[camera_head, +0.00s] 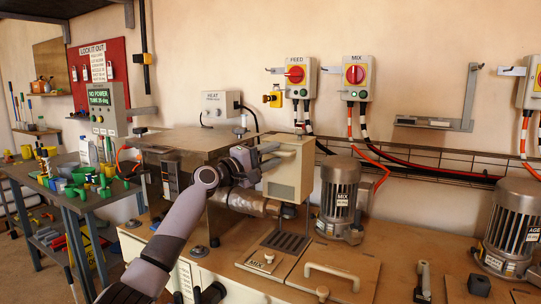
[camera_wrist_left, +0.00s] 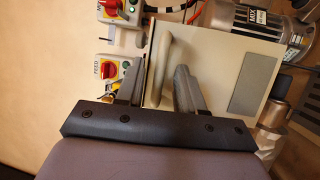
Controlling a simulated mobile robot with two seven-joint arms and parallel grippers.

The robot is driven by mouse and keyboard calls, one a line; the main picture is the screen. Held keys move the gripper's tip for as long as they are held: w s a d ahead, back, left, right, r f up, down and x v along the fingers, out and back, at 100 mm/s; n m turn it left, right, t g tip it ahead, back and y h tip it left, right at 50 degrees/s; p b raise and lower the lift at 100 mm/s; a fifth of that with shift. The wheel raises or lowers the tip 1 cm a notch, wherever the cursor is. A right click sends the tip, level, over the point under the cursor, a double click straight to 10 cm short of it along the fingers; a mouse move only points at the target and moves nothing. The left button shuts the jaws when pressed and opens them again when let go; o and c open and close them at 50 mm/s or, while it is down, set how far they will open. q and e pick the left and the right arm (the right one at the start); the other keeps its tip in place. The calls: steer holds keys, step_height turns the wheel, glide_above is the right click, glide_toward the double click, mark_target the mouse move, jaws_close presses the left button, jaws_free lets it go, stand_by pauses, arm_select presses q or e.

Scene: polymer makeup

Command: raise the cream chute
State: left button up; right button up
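The cream chute (camera_head: 287,175) is a boxy cream housing on the bench, at the middle of the head view. It fills the centre of the left wrist view (camera_wrist_left: 215,65), with a cream bar handle (camera_wrist_left: 166,60) on its face. My left gripper (camera_head: 266,157) is at the chute's upper left side. In the left wrist view its two fingers (camera_wrist_left: 158,90) are spread, with the handle's lower part between them and a gap visible on the handle's sides. Whether a finger touches the chute is hard to tell. My right gripper is not seen.
A flat metal-topped hopper (camera_head: 187,139) stands left of the chute, beside my left arm. A grey motor (camera_head: 340,196) stands close on the right. The FEED switch box (camera_head: 297,77) is on the wall behind. Wooden hatches (camera_head: 335,272) cover the bench front.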

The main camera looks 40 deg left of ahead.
arm_select(q)
steer(key=b+v, duration=0.1)
steer(key=v, duration=0.6)
steer(key=shift+b, duration=0.35)
steer(key=shift+a, duration=0.1)
